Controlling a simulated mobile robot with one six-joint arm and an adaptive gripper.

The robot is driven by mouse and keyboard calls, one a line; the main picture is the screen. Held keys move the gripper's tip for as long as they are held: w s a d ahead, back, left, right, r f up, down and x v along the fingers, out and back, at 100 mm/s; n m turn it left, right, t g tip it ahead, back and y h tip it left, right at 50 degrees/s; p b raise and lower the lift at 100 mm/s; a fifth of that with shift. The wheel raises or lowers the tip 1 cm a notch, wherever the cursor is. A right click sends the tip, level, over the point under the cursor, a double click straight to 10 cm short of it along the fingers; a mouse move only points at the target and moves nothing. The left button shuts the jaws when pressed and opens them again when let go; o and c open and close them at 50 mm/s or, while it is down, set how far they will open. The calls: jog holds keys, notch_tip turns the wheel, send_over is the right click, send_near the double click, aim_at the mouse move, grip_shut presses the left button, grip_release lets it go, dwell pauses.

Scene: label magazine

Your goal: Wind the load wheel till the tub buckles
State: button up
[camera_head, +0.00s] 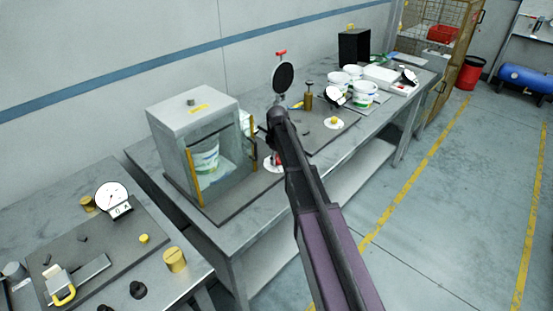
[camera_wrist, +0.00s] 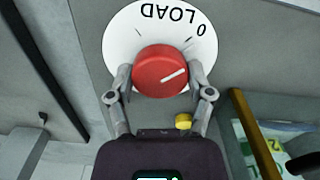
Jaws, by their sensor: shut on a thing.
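The load wheel (camera_wrist: 160,72) is a red knob with a white pointer line, on a white dial plate (camera_wrist: 118,40) marked LOAD and 0. In the wrist view its pointer points right and slightly up. My gripper (camera_wrist: 161,78) is shut on the knob, one finger on each side. In the head view the arm hides most of the wheel. The white tub (camera_head: 206,158) with a green-marked label stands upright inside a grey clear-fronted cabinet (camera_head: 193,112). I see no buckling, though the panel partly obscures it.
A yellow button (camera_wrist: 183,121) sits close to my right finger in the wrist view. A brass-coloured bar (camera_wrist: 256,135) stands at the cabinet front. Several white tubs (camera_head: 363,95) and a round black disc on a stand (camera_head: 284,78) are further along the bench.

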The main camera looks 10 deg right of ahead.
jog(key=shift+s, duration=0.1)
jog(key=m, duration=0.3)
jog(key=shift+m, duration=0.4)
jog(key=m, duration=1.3)
jog(key=shift+s+d, duration=0.1)
jog(key=shift+m, duration=0.3)
jog(key=o, duration=1.1)
jog(key=shift+o, duration=0.2)
